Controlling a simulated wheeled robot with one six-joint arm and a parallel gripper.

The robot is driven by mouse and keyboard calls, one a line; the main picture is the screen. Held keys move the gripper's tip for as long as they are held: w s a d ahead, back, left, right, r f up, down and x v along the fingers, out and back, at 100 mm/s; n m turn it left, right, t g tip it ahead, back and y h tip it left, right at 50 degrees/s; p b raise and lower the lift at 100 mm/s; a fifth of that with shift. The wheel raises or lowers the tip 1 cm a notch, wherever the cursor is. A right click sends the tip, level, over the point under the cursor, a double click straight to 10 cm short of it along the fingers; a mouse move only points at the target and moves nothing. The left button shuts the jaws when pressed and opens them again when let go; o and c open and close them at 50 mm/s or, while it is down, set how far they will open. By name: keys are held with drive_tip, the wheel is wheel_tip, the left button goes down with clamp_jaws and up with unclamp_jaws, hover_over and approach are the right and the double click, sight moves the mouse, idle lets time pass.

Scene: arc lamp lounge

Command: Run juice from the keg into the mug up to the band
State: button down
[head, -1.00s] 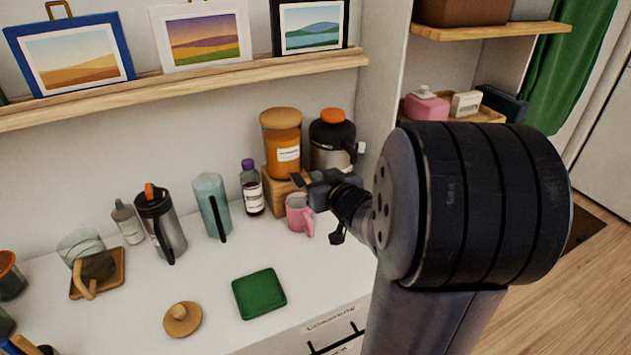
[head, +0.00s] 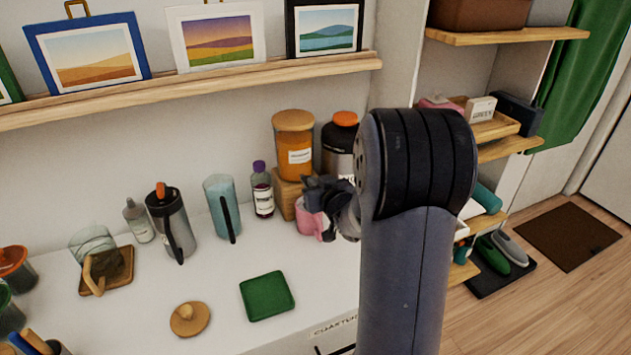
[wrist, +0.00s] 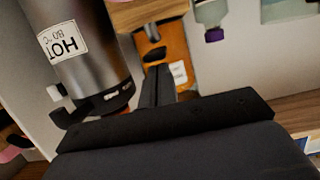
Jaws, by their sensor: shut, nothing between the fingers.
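The keg (head: 295,152) is an orange jar with a wooden lid and a white label, standing on a wooden block (head: 286,192). In the wrist view, which looks upside down, the keg (wrist: 176,48) shows behind my fingers with a small dark tap (wrist: 153,54) on it. The pink mug (head: 305,220) stands on the counter just in front of the block, partly hidden by my gripper. Its inside and any band are not visible. My gripper (head: 314,188) is shut and empty, in front of the keg's lower part and above the mug. I cannot tell whether it touches the tap.
A dark dispenser (head: 338,143) with an orange cap stands right of the keg; its HOT label (wrist: 64,44) shows in the wrist view. A purple-capped bottle (head: 262,192) and a blue pitcher (head: 220,208) stand left. A green coaster (head: 267,296) and wooden lid (head: 190,319) lie in front.

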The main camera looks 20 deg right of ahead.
drive_tip(key=shift+f+b, duration=0.15)
drive_tip(key=shift+b, duration=0.15)
drive_tip(key=shift+f+t+b, duration=0.1)
drive_tip(key=shift+t+b, duration=0.2)
drive_tip(key=shift+b, duration=0.45)
